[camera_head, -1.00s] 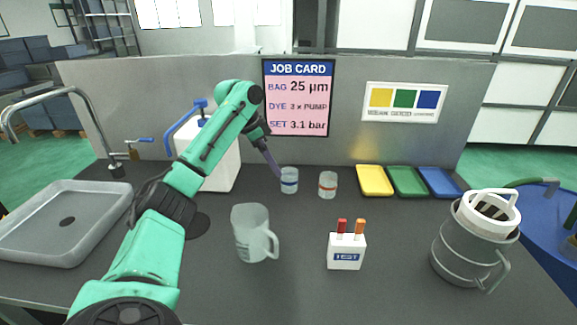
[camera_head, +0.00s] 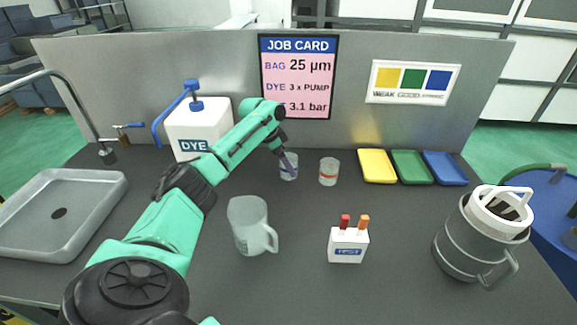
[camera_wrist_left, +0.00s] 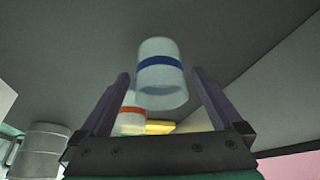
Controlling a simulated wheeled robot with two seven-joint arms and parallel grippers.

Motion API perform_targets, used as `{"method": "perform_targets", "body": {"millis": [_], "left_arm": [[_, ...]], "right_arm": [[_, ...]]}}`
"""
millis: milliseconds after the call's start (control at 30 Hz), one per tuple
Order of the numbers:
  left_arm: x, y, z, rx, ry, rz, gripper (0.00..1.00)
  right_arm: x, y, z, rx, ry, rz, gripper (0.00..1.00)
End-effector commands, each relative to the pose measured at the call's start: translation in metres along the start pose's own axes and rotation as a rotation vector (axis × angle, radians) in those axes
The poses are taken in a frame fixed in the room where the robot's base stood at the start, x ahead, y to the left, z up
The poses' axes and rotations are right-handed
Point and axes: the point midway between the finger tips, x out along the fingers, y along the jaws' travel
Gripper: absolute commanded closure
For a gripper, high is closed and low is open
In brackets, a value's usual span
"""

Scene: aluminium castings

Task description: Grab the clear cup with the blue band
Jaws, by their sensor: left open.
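The clear cup with the blue band (camera_head: 289,168) stands on the dark bench, partly covered by my gripper in the head view. In the left wrist view the blue-banded cup (camera_wrist_left: 159,75) sits between the tips of my open left gripper (camera_wrist_left: 159,82), with a gap to each finger. My left gripper (camera_head: 287,162) is at the cup in the head view; whether it touches the cup cannot be told. A similar clear cup with a red band (camera_head: 328,172) stands just to the right; it also shows in the left wrist view (camera_wrist_left: 131,115). My right gripper is not in view.
A jug (camera_head: 250,226) stands in front of the cups and a white TEST holder (camera_head: 347,246) to its right. Yellow (camera_head: 377,167), green and blue trays lie at the back right. A DYE container (camera_head: 192,130) stands behind my arm. A grey pitcher (camera_head: 470,243) is at right.

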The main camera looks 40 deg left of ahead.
Motion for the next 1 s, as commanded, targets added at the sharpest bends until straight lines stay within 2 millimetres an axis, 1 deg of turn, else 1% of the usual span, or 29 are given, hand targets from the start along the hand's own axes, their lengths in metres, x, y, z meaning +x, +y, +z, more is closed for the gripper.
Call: {"method": "perform_targets", "body": {"millis": [67,133,300,333,367,400,467,500,533,567,833,933,1000], "left_arm": [[0.012,0.001,-0.001,0.0,0.001,0.003,0.0],[0.018,0.0,-0.001,0.0,0.001,0.0,0.0],[0.02,0.0,0.0,0.0,0.001,0.0,0.0],[0.02,0.0,0.0,0.0,0.001,0.0,0.04],[0.02,0.0,0.0,0.0,0.001,0.0,0.15],[0.02,0.0,0.0,0.0,0.001,0.0,0.31],[0.02,0.0,0.0,0.0,0.001,0.0,0.54],[0.019,0.0,0.0,0.0,0.001,0.0,0.69],[0.019,0.0,0.0,0.0,0.001,0.0,0.8],[0.019,0.0,0.0,0.0,0.001,0.0,0.82],[0.017,0.0,-0.002,0.001,0.002,0.0,0.82],[0.01,0.0,-0.005,0.002,0.003,0.0,0.82],[0.001,0.0,-0.01,0.002,0.005,-0.001,0.82]], "right_arm": [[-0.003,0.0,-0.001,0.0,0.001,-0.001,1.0],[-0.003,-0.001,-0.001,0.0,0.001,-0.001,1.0],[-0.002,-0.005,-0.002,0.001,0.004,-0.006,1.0],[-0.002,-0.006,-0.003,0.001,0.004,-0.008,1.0],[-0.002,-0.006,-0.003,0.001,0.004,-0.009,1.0],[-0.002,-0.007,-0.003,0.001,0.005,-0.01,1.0],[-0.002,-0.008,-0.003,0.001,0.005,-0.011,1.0],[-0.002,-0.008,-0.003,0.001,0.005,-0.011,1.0],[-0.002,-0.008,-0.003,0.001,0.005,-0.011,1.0],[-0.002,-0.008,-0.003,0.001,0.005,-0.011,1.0],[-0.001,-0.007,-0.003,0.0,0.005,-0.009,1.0],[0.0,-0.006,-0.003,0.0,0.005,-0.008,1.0],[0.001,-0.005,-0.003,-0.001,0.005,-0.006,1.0]]}}
